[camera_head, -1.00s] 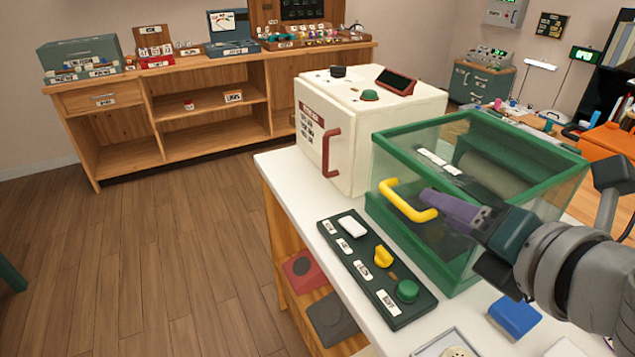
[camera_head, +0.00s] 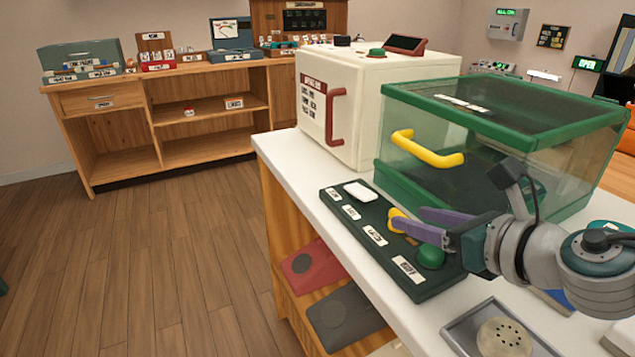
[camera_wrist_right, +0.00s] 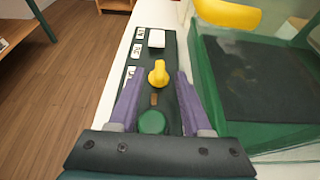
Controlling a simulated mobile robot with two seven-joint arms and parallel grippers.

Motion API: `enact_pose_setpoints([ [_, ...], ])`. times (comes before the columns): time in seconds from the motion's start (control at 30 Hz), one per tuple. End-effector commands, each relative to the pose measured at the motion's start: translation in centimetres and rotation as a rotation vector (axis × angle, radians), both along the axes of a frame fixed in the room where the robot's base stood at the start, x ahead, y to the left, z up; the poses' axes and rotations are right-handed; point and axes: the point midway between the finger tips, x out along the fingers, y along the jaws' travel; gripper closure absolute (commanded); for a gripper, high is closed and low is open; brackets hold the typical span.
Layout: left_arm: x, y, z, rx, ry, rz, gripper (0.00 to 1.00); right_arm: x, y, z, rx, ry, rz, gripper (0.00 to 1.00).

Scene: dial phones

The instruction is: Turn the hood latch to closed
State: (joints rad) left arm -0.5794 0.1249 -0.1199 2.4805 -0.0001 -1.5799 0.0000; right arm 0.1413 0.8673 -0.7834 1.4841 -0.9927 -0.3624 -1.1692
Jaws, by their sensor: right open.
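The yellow latch knob (camera_head: 397,217) sits on a dark green control panel (camera_head: 337,209) in front of the glass hood (camera_head: 485,120). In the right wrist view the yellow knob (camera_wrist_right: 158,74) stands between and just beyond the purple fingers. My right gripper (camera_head: 432,222) is open, with its fingers low over the panel around the knob's line; I cannot tell whether they touch it. In the head view the fingers partly cover the knob. The hood has a green frame and a yellow handle (camera_head: 428,151), and its lid is down. My left gripper is not in view.
A green round button (camera_head: 430,257) and a white switch (camera_head: 360,191) share the panel. A cream cabinet (camera_head: 358,120) with a red handle stands behind on the white counter. A grey tray (camera_head: 463,326) lies at the front. The hood stands close beside my right gripper.

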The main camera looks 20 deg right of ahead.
Motion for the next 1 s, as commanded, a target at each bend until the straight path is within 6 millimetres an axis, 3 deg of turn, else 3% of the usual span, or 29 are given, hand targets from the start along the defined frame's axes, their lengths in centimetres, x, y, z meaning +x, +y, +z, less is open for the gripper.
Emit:
enact_pose_setpoints([
  [0.2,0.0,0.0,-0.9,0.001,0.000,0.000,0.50,2.4,0.2,-1.1,0.002,-0.001,-0.002,0.51],
  [0.57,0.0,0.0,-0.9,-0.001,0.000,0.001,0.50,2.7,0.2,-1.1,0.002,0.000,-0.001,0.52],
  [1.0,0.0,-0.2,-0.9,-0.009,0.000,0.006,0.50,2.7,0.2,-1.1,0.002,0.000,-0.001,1.00],
])
